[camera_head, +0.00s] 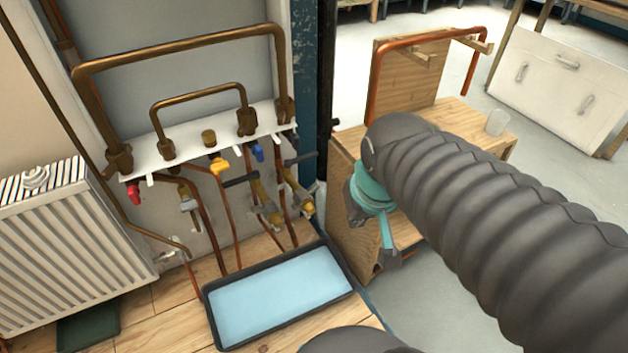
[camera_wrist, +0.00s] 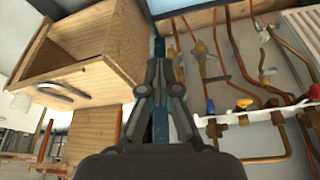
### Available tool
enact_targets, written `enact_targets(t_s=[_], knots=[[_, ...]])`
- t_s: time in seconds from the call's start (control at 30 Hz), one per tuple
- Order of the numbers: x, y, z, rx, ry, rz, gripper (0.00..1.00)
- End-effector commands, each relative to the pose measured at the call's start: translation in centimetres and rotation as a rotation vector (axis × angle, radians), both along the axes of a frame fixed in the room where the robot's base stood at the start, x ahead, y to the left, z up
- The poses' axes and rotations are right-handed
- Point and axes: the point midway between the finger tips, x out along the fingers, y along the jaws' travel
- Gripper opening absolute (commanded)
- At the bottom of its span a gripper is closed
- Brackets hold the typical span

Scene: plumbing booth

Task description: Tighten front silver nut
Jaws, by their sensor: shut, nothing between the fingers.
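My gripper (camera_head: 388,257) hangs beside the wooden bench, right of the pipework, and is apart from every fitting. In the wrist view my gripper (camera_wrist: 159,65) has its fingers together with nothing between them. A silver-looking fitting (camera_head: 188,204) sits on a copper pipe below the white manifold plate (camera_head: 190,140). A similar pale fitting shows in the wrist view (camera_wrist: 266,74). Brass valves (camera_head: 265,205) stand to its right in the head view. I cannot tell for certain which piece is the front silver nut; its details are too small.
A black tray (camera_head: 213,318) with a light blue inside lies on the floor below the pipes. A white radiator (camera_head: 75,255) stands left. The wooden bench (camera_head: 345,215) stands right, with a copper pipe (camera_head: 373,90) and clear cup (camera_head: 497,121). A dark blue post (camera_head: 305,90) stands between.

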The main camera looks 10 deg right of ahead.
Motion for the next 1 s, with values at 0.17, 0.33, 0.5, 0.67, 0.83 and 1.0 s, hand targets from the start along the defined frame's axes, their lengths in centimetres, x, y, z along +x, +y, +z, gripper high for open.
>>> enact_targets(t_s=[0.17,0.33,0.5,0.67,0.83,1.0], knots=[[3.6,-0.4,-1.3,0.012,0.104,-0.019,0.00],[7.4,-0.6,-2.5,0.016,0.184,0.012,0.00],[11.4,-0.9,-4.2,0.012,0.255,0.112,0.00],[15.4,-1.2,-6.2,0.007,0.312,0.263,0.00],[19.8,-1.5,-8.8,0.005,0.353,0.481,0.00],[24.3,-1.7,-11.6,0.001,0.361,0.780,0.00]])
